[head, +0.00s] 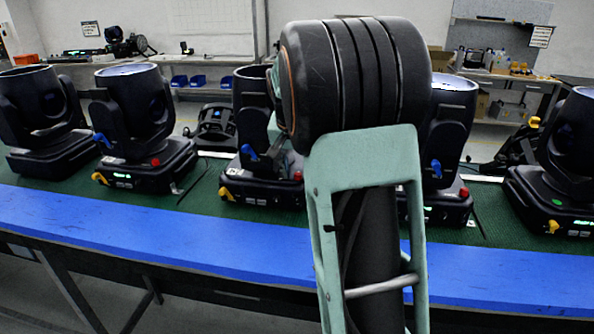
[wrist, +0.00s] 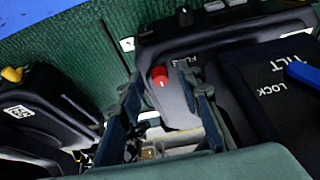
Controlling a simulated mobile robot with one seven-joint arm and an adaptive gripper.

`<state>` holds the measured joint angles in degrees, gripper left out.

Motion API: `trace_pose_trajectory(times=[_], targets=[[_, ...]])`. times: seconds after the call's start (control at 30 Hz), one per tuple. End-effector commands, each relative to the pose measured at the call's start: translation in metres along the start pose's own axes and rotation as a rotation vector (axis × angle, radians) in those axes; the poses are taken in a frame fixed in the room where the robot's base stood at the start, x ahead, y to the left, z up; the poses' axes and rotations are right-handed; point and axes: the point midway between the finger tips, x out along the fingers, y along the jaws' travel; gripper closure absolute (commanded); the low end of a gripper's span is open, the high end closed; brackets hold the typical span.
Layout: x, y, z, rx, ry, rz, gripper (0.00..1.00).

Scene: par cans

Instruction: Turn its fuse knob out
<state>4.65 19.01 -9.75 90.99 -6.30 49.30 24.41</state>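In the wrist view a small red knob (wrist: 160,76) with a light mark on its face sits on the base of a black moving-head light (wrist: 245,95). My gripper (wrist: 165,82) is open, with one dark teal finger left of the knob and one right of it. The knob appears between the fingertips; I cannot tell whether either touches it. In the head view the middle light (head: 262,190) has a red knob (head: 298,176) low at its right side, close to my arm. My gripper there is mostly hidden behind my arm.
Similar lights stand left (head: 145,130) and right (head: 565,165) on the green mat with a blue front edge (head: 150,225). A blue lever (wrist: 302,73) lies beside lettering reading TILT LOCK. A neighbouring black unit with a yellow lever (wrist: 12,74) stands at the left.

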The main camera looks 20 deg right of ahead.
Motion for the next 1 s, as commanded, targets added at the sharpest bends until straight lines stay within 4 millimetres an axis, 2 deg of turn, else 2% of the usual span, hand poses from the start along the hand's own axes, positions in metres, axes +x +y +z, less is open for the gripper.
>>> trace_pose_trajectory(times=[0.17, 0.27, 0.7, 0.83, 1.0], targets=[[-0.002, 0.0, 0.0, 0.0, 0.0, 0.0, 0.68], [-0.011, 0.0, -0.001, 0.0, 0.002, -0.001, 0.68], [-0.098, 0.0, -0.001, 0.0, 0.004, -0.002, 0.68], [-0.112, 0.0, 0.0, 0.0, 0.001, -0.001, 0.68], [-0.12, 0.0, 0.0, 0.0, 0.001, -0.001, 0.68]])
